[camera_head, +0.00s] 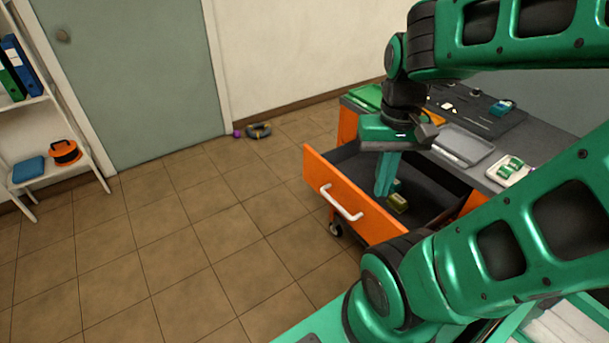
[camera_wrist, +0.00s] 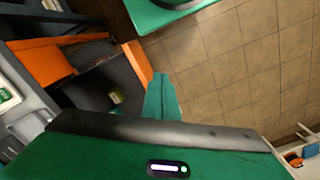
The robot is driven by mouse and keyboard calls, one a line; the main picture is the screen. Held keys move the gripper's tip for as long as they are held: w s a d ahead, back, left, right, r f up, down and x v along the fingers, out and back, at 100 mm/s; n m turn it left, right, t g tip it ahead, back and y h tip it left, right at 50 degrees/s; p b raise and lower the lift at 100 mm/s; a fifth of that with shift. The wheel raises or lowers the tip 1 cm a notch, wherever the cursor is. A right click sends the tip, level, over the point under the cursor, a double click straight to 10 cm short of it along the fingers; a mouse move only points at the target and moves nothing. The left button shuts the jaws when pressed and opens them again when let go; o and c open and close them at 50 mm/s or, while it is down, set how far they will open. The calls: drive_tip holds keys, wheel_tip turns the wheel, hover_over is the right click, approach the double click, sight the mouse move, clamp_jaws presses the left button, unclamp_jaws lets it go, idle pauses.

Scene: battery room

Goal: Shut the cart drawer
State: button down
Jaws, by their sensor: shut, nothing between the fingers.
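The cart drawer is pulled open; its orange front (camera_head: 330,187) with a white bar handle (camera_head: 341,203) faces the floor at left. A small olive-yellow block (camera_head: 397,204) lies on the dark drawer bottom, and it also shows in the wrist view (camera_wrist: 116,96). My gripper (camera_head: 384,190) points down with its teal fingers shut and empty. In the head view the fingers overlap the drawer's interior behind the front. In the wrist view the fingers (camera_wrist: 160,82) show beside the end of the orange front (camera_wrist: 137,63). I cannot tell whether they touch it.
The grey cart top (camera_head: 555,140) carries a tray (camera_head: 462,146), a white dish with green items (camera_head: 510,168) and tools. A shelf (camera_head: 75,158) stands far left by a door (camera_head: 140,70). A dark ring-shaped object (camera_head: 258,131) lies near the wall. The tiled floor before the drawer is clear.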

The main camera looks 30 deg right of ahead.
drive_tip(key=shift+d, duration=0.3)
drive_tip(key=w+a+f+n+h, duration=0.15)
drive_tip(key=w+f+n, duration=0.25)
drive_tip(key=w+n, duration=0.45)
drive_tip(key=w+a+f+n+h, duration=0.1)
drive_tip(key=w+a+f+n, duration=0.2)
drive_tip(key=w+n, duration=0.55)
drive_tip(key=w+a+f+n+h, duration=0.2)
drive_tip(key=w+f+n, duration=0.2)
drive_tip(key=w+n, duration=0.45)
approach(315, 179)
drive_tip(key=s+a+f, duration=0.3)
drive_tip(key=s+f, duration=0.1)
drive_tip(key=f, duration=0.1)
drive_tip(key=shift+m, duration=0.45)
drive_tip(key=shift+w+d+f, duration=0.15)
drive_tip(key=shift+d, duration=0.95)
drive_tip(key=shift+w+d+f, duration=0.1)
drive_tip(key=shift+w+d, duration=0.05)
drive_tip(key=shift+d, duration=0.95)
